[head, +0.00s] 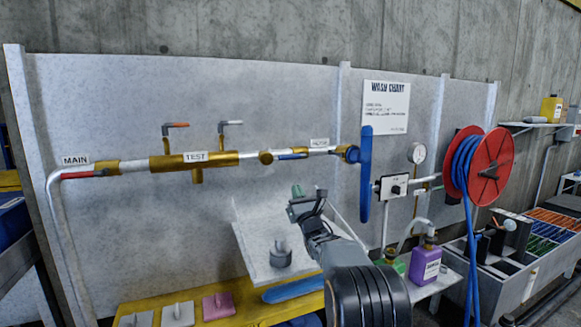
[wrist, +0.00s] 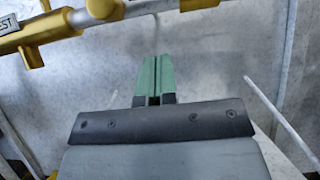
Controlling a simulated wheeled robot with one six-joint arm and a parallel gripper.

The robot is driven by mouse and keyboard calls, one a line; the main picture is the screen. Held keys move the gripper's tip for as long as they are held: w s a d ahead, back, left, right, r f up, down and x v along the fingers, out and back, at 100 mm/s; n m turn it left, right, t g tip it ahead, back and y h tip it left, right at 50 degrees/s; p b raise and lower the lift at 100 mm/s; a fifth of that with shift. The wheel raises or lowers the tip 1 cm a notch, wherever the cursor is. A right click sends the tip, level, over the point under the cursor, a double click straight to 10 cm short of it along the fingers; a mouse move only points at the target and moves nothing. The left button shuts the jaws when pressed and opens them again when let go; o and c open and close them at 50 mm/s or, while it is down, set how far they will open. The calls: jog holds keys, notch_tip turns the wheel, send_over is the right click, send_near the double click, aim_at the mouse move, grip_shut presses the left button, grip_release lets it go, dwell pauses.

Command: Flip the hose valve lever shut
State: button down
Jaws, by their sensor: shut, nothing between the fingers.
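The hose valve sits on the upper pipe near the HOSE label (head: 320,142), in the head view. Its blue lever (head: 292,156) lies roughly along the pipe, between a yellow fitting (head: 266,157) and the large blue handwheel (head: 365,175). My gripper (head: 297,191) is below the blue lever, apart from it, with its tips pointing up. In the wrist view its green fingers (wrist: 152,75) are together and empty. The wrist view shows a yellow fitting (wrist: 100,8) and part of the pipe at top left; I cannot make out the blue lever there.
A red MAIN lever (head: 76,175) is at left. A tilted grey panel (head: 255,225) stands behind my arm. The hose reel (head: 490,170) and purple jug (head: 425,262) are at right.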

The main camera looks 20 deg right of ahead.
aim_at(291, 156)
jog(key=w+r+p, duration=0.2)
jog(key=w+r, duration=0.3)
jog(key=r, duration=0.1)
jog(key=shift+r, duration=0.4)
jog(key=shift+m+h, duration=0.4)
jog(key=shift+r+m+b, duration=0.25)
jog(key=shift+m+b, duration=0.15)
jog(key=shift+m, duration=0.1)
